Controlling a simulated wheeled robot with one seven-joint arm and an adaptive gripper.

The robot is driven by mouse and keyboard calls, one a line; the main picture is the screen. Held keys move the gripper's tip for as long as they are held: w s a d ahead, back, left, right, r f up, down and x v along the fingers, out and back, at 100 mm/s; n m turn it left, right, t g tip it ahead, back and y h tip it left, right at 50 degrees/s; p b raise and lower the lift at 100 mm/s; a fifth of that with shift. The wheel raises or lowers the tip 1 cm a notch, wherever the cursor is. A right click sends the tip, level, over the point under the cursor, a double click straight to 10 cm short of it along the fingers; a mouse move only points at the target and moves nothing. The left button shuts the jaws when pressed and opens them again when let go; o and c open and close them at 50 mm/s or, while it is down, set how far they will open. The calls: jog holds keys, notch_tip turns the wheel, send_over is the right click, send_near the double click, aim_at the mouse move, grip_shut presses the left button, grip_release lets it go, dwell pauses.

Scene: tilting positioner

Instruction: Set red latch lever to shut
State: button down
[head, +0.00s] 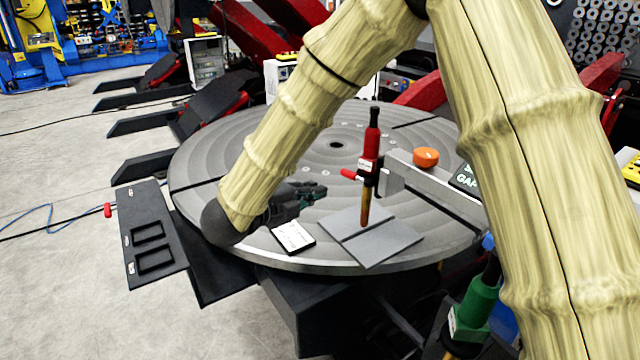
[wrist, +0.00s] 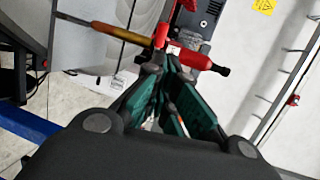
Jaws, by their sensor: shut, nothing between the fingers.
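A red lever (head: 350,174) sticks out to the left from the clamp that holds an upright red torch (head: 371,140) with an orange lower end. My gripper (head: 316,190) is shut and empty, a little left of and below the lever in the head view. The gripper also shows in the wrist view (wrist: 172,62), its green-sided fingers reaching towards the clamp. I cannot tell whether the fingertips touch the lever.
The clamp sits on a grey arm (head: 436,180) over the round grey turntable (head: 215,150). Grey plates (head: 385,246) lie below the torch, and a white-faced block (head: 293,237) lies nearby. An orange knob (head: 426,157) is on the right. A black panel (head: 150,240) stands left.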

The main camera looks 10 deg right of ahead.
aim_at(349, 175)
jog(key=p+x, duration=0.5)
jog(key=x, duration=0.7)
jog(key=shift+w+d+f, duration=0.1)
jog(key=shift+w+f, duration=0.05)
jog(key=shift+w, duration=0.1)
jog(key=shift+f, duration=0.1)
jog(key=shift+w+d+f+b, duration=0.15)
jog(key=shift+w+b, duration=0.25)
jog(key=shift+b, duration=0.8)
jog(key=shift+w+d+b, duration=0.2)
jog(key=shift+w+b, duration=0.15)
jog(key=shift+b, duration=0.25)
jog(key=shift+r, duration=0.25)
jog(key=shift+a, duration=0.15)
